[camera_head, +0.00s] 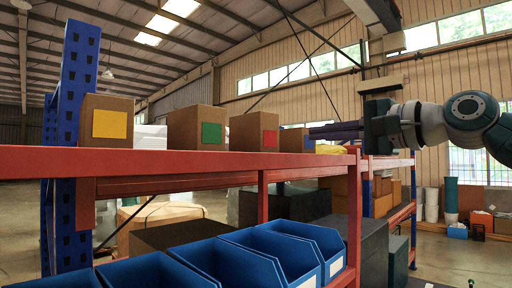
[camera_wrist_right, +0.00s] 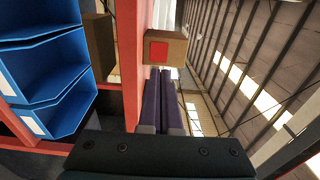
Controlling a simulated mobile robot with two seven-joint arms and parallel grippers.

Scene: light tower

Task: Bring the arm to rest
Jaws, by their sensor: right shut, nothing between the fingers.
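My right gripper (camera_head: 313,132) reaches in from the right over the right end of the red-beamed shelf. Its two dark purple fingers are shut together with nothing between them. They point left, near the box with a blue label (camera_head: 308,141), and partly overlap it in the picture; I cannot tell whether they touch it. In the right wrist view the shut fingers (camera_wrist_right: 165,72) point toward the box with a red label (camera_wrist_right: 158,51). My left gripper is not in view.
Cardboard boxes with yellow (camera_head: 109,124), green (camera_head: 211,133) and red (camera_head: 270,139) labels stand on the upper shelf (camera_head: 200,162). A blue rack post (camera_head: 75,90) rises at left. Blue bins (camera_head: 287,258) sit below.

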